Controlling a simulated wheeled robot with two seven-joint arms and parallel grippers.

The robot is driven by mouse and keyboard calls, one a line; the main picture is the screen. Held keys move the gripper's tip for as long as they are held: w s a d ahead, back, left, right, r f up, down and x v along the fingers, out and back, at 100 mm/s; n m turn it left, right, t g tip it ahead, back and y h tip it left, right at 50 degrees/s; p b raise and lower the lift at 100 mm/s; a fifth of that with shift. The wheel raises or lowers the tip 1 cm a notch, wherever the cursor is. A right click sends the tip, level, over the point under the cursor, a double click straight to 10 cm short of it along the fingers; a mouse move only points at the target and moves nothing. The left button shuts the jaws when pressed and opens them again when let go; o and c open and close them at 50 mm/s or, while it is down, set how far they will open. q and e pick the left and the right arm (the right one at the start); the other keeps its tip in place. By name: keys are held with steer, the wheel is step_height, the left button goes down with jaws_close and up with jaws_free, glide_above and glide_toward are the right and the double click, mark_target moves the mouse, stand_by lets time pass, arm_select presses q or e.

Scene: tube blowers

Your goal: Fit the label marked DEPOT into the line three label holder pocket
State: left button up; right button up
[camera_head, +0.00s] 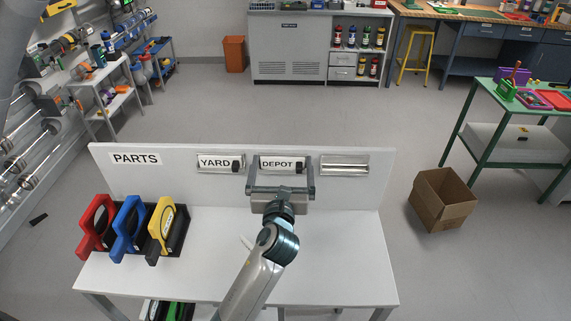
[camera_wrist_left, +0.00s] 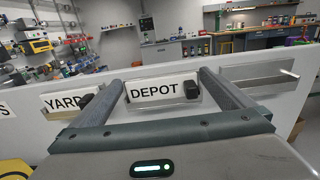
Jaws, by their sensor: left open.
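The white label marked DEPOT (camera_head: 277,164) sits upright in the middle label holder on the upright board, with a black block at its right end. It also shows in the left wrist view (camera_wrist_left: 155,89), its black block (camera_wrist_left: 191,90) between the finger lines. The right-hand label holder (camera_head: 345,166) is a metal pocket with no label; it shows in the wrist view (camera_wrist_left: 262,75) too. My left gripper (camera_head: 281,167) is open and empty in front of the DEPOT label, one finger to each side. I cannot tell the gap to the label. My right gripper is out of view.
A label marked YARD (camera_head: 214,163) with a black block sits in the left holder. A PARTS sign (camera_head: 135,159) is farther left. Red (camera_head: 97,226), blue (camera_head: 129,227) and yellow (camera_head: 161,222) handled items stand on the bench's left. The bench's right side (camera_head: 345,255) is clear.

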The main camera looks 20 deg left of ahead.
arm_select(q)
steer(key=shift+c, duration=0.3)
steer(key=c, duration=0.7)
steer(key=shift+r, duration=0.15)
steer(key=shift+r, duration=0.7)
steer(key=s+d+r, duration=0.2)
steer(key=d+r, duration=0.1)
steer(key=s+d+r+b, duration=0.1)
steer(key=s+d+r, duration=0.1)
steer(key=d+r, duration=0.1)
steer(key=s+d+r+b, duration=0.1)
steer(key=s+d+r, duration=0.1)
steer(key=d+r, duration=0.1)
steer(key=shift+s+d+r, duration=0.2)
steer(key=shift+s+d, duration=0.1)
steer(key=shift+s, duration=0.05)
steer(key=shift+b, duration=0.3)
